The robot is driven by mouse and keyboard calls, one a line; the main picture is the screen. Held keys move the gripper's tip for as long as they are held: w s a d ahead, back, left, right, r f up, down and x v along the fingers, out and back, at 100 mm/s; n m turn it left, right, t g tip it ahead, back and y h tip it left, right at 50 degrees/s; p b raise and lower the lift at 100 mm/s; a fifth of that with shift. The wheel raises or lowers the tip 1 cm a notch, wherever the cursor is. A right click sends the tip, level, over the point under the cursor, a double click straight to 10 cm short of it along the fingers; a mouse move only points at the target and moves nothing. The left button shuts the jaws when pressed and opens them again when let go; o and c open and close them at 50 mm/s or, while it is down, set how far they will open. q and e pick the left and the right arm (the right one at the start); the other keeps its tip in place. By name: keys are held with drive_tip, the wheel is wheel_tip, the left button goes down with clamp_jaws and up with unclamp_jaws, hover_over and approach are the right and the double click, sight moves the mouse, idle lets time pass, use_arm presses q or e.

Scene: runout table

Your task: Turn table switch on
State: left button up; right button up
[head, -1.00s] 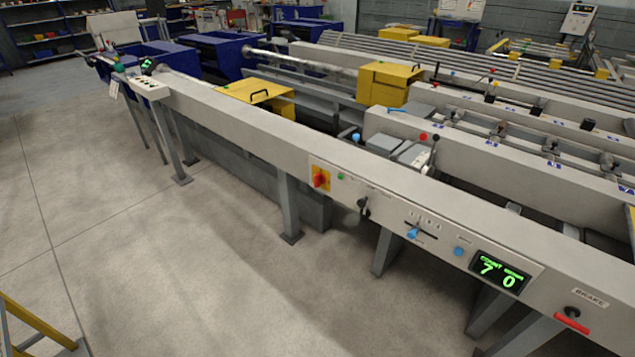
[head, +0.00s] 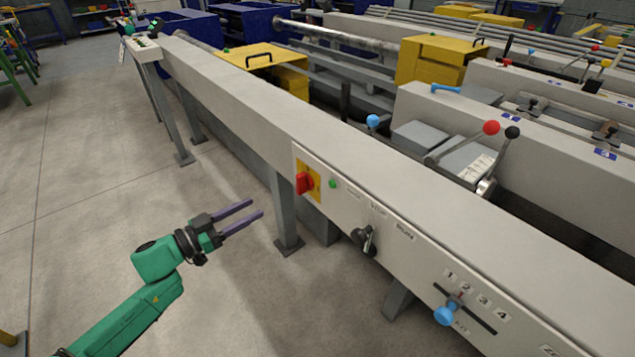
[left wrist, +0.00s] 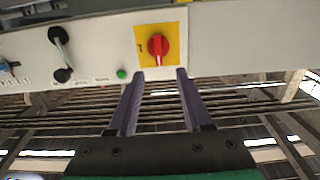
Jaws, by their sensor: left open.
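The table switch is a red rotary knob (head: 304,183) on a yellow plate (head: 314,187) at the left end of the control panel on the long grey beam. In the left wrist view the red knob (left wrist: 158,46) sits ahead of my fingers, upside down in the picture. My left gripper (head: 257,209), with purple fingers on a green arm, is open and empty. It is to the left of the knob in the head view, apart from it. In the left wrist view the open fingers (left wrist: 157,73) point towards the yellow plate. My right gripper is not in view.
A green button (head: 333,184), a black lever (head: 364,238) and a blue-knobbed slider (head: 448,311) are on the same panel (head: 420,262), right of the switch. A support leg (head: 287,215) stands below. The floor (head: 120,225) in front is clear.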

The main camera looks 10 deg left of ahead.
sight(296, 185)
use_arm(q)
drive_tip(key=x, duration=0.4)
drive_tip(key=b+x, duration=0.1)
drive_tip(key=x, duration=0.4)
drive_tip(key=r+x, duration=0.1)
drive_tip(key=x, duration=0.3)
drive_tip(key=shift+w+d+b, duration=0.15)
drive_tip(key=shift+d+b, duration=0.15)
drive_tip(key=shift+d, duration=0.15)
clamp_jaws()
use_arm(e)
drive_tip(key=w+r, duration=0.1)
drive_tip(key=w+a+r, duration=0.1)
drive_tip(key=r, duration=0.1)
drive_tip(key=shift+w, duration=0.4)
